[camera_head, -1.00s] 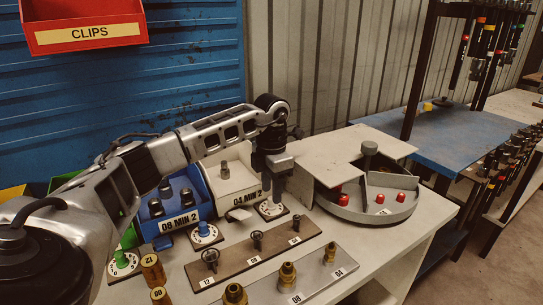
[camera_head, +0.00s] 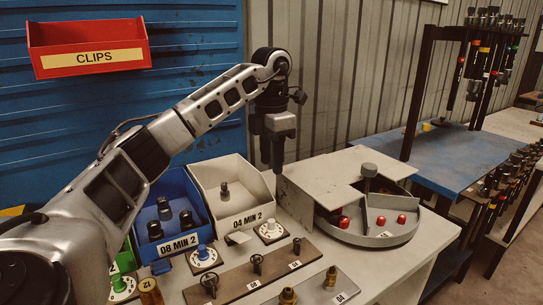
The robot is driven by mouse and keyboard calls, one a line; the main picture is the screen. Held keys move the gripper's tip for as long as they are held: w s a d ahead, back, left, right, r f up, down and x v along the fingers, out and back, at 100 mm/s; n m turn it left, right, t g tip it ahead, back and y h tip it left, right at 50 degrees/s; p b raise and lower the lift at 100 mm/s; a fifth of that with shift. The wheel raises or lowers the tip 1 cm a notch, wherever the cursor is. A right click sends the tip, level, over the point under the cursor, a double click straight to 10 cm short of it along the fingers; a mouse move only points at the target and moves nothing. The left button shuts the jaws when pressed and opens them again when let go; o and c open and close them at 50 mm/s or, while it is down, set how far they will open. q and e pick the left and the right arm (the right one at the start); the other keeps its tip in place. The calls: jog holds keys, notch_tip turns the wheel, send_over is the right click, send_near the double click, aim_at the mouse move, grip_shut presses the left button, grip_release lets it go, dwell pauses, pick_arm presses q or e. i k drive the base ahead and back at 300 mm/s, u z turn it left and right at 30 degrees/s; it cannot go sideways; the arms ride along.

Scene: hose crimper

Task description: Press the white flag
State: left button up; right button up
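A small tilted white plate (camera_head: 238,238), which looks like the white flag, stands on the bench in front of the white bin (camera_head: 238,202) marked 04 MIN 2. A white dial (camera_head: 270,231) with a pale knob sits just right of it. My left gripper (camera_head: 272,168) points down, raised above the bench near the right corner of the white bin. It is apart from the plate and the dial, and no object shows in it. Its finger gap is too unclear to judge. My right gripper is not in view.
A blue bin (camera_head: 172,214) marked 08 MIN 2 stands left of the white bin, with a blue-knobbed dial (camera_head: 204,256) in front. A round tray (camera_head: 375,239) with red pieces is at right. Boards with fittings (camera_head: 258,266) fill the front. A red CLIPS bin (camera_head: 90,50) hangs on the wall.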

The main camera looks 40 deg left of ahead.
aim_at(240, 239)
jog(key=k, duration=2)
